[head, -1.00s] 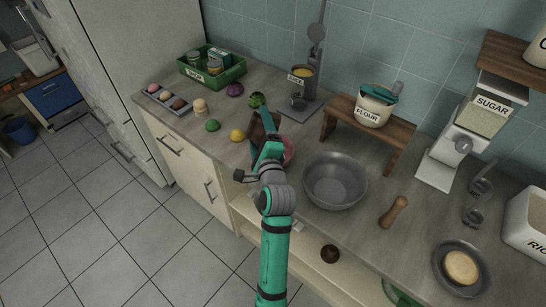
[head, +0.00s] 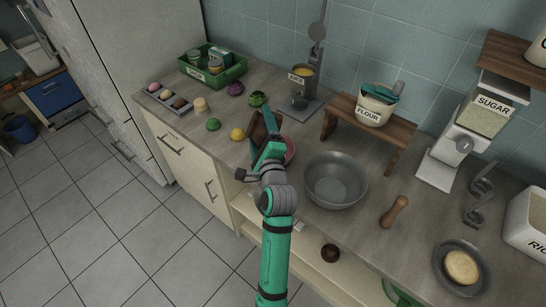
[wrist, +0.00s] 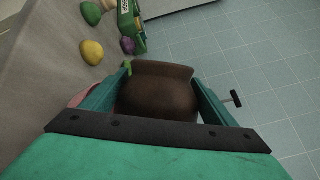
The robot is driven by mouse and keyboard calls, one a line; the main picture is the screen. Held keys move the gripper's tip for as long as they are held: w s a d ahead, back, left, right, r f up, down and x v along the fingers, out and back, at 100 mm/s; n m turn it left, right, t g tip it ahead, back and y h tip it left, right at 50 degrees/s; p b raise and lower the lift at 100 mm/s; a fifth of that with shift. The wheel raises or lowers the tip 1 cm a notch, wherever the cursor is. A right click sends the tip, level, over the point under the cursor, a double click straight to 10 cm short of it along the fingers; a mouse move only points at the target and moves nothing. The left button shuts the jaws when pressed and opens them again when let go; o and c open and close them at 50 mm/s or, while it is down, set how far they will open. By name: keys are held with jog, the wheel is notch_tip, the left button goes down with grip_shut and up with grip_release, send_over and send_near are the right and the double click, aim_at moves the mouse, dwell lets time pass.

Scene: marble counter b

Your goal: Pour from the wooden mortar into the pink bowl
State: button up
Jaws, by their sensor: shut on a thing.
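The brown wooden mortar (wrist: 157,92) is between the two fingers of my gripper (wrist: 160,95) in the wrist view. In the head view the mortar (head: 259,131) is tilted, held above the counter, and partly hidden by my gripper (head: 267,143). My gripper is shut on it. The pink bowl (head: 290,150) stands on the counter just under and behind my gripper, mostly hidden by it. A pink edge of the bowl (wrist: 84,95) also shows at the left of the wrist view. The inside of the mortar and of the bowl cannot be seen.
A large grey metal bowl (head: 335,181) stands right of the pink bowl. A yellow lemon (head: 237,134), a green fruit (head: 213,124) and a dark green pepper-like item (head: 257,99) lie to the left and behind. A juice press (head: 302,90) and a wooden stand (head: 369,130) are at the back.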

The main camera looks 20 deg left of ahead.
aim_at(250, 128)
jog(key=n, duration=0.1)
jog(key=a+n, duration=0.1)
jog(key=shift+s+a+f+n+g+h, duration=0.1)
jog(key=shift+a+f+n+g+h, duration=0.1)
jog(key=shift+a+n+g+h, duration=0.15)
jog(key=shift+d+r+n+h, duration=0.1)
jog(key=shift+r+n+h, duration=0.15)
jog(key=shift+n, duration=0.1)
jog(key=shift+f, duration=0.15)
jog(key=shift+s+a+r+n, duration=0.1)
jog(key=shift+a+r+n, duration=0.1)
jog(key=shift+r+n, duration=0.1)
jog(key=shift+s+a+f+n+g+h+b, duration=0.1)
jog(key=shift+a+f+n+g+h+b, duration=0.25)
jog(key=shift+a+n, duration=0.35)
jog(key=a+f+n+h+b, duration=0.1)
jog(key=a+f+n+h, duration=0.1)
jog(key=n, duration=0.1)
jog(key=a+f+n+h+b, duration=0.2)
jog(key=a+f+n, duration=0.1)
jog(key=n, duration=0.1)
jog(key=s+a+f+n+h+b, duration=0.1)
jog(key=a+f+n+h, duration=0.1)
jog(key=a+n, duration=0.1)
jog(key=shift+s+f+n+h+b, duration=0.1)
jog(key=shift+f+n+h+b, duration=0.2)
jog(key=shift+n, duration=0.3)
jog(key=shift+f+h, duration=0.25)
jog(key=shift+f, duration=0.8)
